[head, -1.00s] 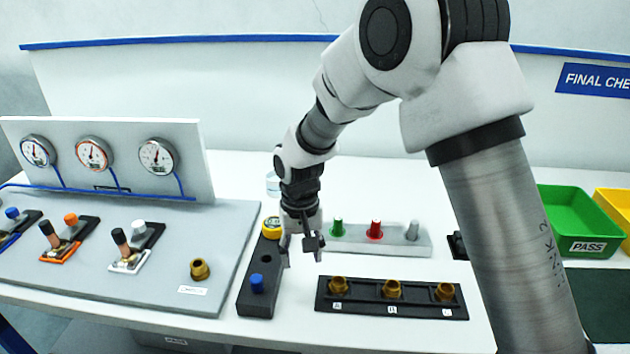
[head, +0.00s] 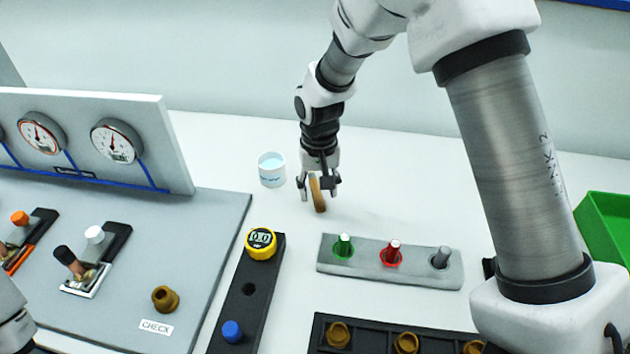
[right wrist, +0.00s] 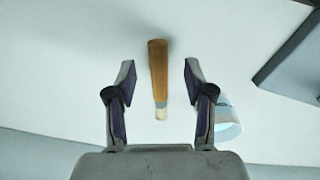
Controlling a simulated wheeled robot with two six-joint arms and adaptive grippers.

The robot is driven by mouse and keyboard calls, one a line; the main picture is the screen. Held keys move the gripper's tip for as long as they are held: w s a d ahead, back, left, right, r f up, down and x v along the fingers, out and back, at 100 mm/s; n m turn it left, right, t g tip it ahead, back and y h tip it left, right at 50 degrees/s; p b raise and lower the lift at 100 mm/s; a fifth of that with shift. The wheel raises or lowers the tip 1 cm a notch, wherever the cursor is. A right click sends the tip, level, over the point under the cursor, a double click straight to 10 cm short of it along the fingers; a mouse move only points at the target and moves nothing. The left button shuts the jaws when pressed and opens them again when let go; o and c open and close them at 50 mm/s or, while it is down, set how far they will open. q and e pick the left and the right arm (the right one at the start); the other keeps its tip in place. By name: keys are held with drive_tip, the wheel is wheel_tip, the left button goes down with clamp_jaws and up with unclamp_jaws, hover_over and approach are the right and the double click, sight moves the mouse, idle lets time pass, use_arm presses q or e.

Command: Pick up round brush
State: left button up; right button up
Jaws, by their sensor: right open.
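The round brush (head: 318,194) has a wooden handle and lies on the white table behind the row of coloured plugs. In the right wrist view the brush (right wrist: 158,75) shows its handle and a short pale tip, between the two fingers. My right gripper (head: 319,184) is open, with a finger on each side of the brush; in the right wrist view the gripper (right wrist: 158,78) shows clear gaps between both fingers and the handle. I cannot tell how high the fingertips are above the table. My left gripper is not in view; only part of my left arm shows at the lower left edge.
A white cup (head: 272,169) stands left of the brush. A grey holder (head: 415,272) with green, red and grey plugs is in front. A black block (head: 238,313) carries a yellow gauge (head: 261,243) and blue plug. A grey panel board (head: 190,300) is left; a green bin (head: 607,228) is right.

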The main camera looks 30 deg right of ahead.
sight(319, 199)
drive_tip(key=f, duration=0.2)
drive_tip(key=w+f, duration=0.1)
drive_tip(key=f, duration=0.1)
drive_tip(key=shift+d, duration=0.4)
drive_tip(key=shift+s+a+r, duration=0.1)
drive_tip(key=shift+s+a, duration=0.1)
drive_tip(key=shift+s, duration=0.05)
drive_tip(key=shift+c, duration=0.4)
clamp_jaws()
drive_tip(key=shift+r, duration=0.1)
wheel_tip(319, 199, up, 10)
drive_tip(key=shift+b, duration=0.4)
